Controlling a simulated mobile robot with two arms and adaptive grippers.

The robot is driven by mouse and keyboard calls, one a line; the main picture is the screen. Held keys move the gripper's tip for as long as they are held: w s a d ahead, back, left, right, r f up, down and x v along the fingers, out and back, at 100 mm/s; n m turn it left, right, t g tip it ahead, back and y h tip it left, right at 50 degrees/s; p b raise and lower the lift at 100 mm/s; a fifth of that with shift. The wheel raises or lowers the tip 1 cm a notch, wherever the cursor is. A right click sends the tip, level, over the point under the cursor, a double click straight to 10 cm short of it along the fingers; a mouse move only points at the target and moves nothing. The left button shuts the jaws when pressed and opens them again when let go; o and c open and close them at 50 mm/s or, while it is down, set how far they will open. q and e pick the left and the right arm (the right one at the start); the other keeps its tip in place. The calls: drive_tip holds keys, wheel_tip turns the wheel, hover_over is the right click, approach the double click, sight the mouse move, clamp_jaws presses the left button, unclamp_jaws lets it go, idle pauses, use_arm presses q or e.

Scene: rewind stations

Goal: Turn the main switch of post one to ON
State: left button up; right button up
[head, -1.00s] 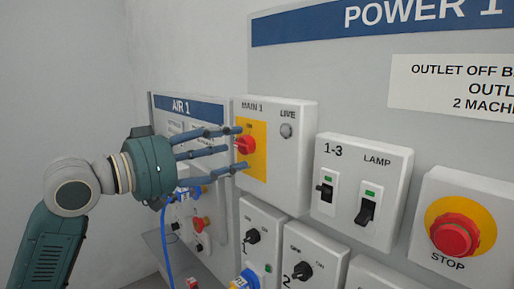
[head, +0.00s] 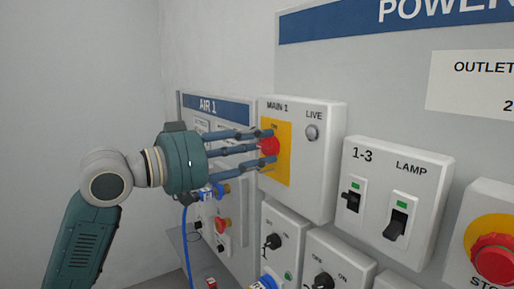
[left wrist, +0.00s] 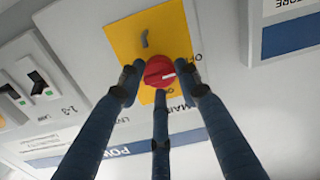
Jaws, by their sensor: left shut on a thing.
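The main switch is a red round knob (head: 269,146) on a yellow plate (head: 283,177) on the box labelled MAIN 1. In the left wrist view the knob (left wrist: 158,72) has a white mark pointing right, towards the letters OFF; ON is printed below it, partly hidden. My left gripper (head: 267,147) has its three fingers around the knob and is shut on it. The fingers partly cover the knob in the head view. A LIVE lamp (head: 312,132) on the same box looks grey. My right gripper is not in view.
Below and right are the 1-3 and LAMP switches (head: 397,218), black rotary switches (head: 273,241) and a red stop button (head: 495,262). The AIR 1 panel (head: 215,108) is behind my left gripper, with a blue hose (head: 187,245) hanging below.

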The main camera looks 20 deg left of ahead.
use_arm(q)
drive_tip(key=shift+r+m, duration=0.1)
drive_tip(key=shift+m, duration=0.6)
drive_tip(key=m, duration=0.4)
drive_tip(key=shift+r+p, duration=0.1)
drive_tip(key=shift+p, duration=0.25)
drive_tip(key=m, duration=0.3)
drive_tip(key=shift+m+p, duration=0.35)
drive_tip(key=shift+m, duration=0.05)
drive_tip(key=m+p, duration=0.1)
drive_tip(key=m, duration=0.3)
drive_tip(key=m+p, duration=0.1)
drive_tip(key=m, duration=0.2)
drive_tip(key=shift+m, duration=0.4)
drive_tip(key=shift+m+p, duration=0.45)
drive_tip(key=shift+m, duration=0.05)
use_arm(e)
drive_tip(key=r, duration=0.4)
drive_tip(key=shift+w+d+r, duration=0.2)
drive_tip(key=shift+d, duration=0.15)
